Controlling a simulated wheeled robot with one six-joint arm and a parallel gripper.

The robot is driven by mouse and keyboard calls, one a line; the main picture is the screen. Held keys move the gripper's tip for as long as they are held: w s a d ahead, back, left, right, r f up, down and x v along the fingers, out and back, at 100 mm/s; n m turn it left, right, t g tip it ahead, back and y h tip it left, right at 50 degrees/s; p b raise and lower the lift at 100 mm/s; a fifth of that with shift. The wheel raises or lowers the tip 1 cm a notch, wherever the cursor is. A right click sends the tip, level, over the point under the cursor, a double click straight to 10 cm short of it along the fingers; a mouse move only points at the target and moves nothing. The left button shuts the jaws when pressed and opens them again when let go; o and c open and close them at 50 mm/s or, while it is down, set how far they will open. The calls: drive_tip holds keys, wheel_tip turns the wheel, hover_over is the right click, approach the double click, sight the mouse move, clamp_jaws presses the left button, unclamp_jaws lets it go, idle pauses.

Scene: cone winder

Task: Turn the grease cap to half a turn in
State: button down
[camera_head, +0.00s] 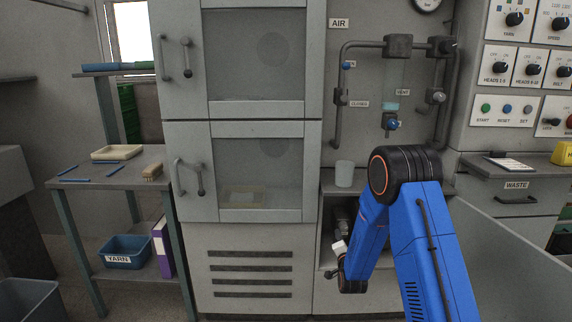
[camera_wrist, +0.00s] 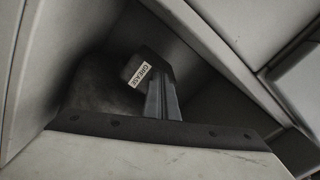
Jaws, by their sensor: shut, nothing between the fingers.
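My gripper (camera_wrist: 162,96) is shut and empty in the wrist view, with its narrow fingers together in front of the grease label. The white label reading GREASE (camera_wrist: 139,74) is on a dark block inside a grey compartment. A dark rounded shape (camera_wrist: 92,92) lies to the left of the fingers in shadow. I cannot tell whether it is the grease cap, or whether the fingers touch anything. In the head view my gripper (camera_head: 340,247) is low at the open compartment under the counter, partly hidden by my blue arm. The cap's turn position cannot be read.
Compartment walls (camera_wrist: 215,50) close in around the fingers. A white cup (camera_head: 344,173) stands on the counter above. The grey cabinet (camera_head: 250,252) is to the left, and a waste drawer (camera_head: 516,199) is to the right. A side table (camera_head: 72,170) stands at far left.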

drive_tip(key=shift+a+r, duration=0.3)
drive_tip(key=shift+r, duration=0.45)
idle(0.3)
drive_tip(key=shift+a, duration=0.1)
drive_tip(key=s, duration=0.6)
drive_tip(key=shift+a, duration=0.3)
drive_tip(key=shift+f, duration=0.1)
idle(0.4)
drive_tip(key=w+d+f, duration=0.2)
drive_tip(key=w, duration=0.4)
drive_tip(key=shift+f, duration=0.15)
idle(0.5)
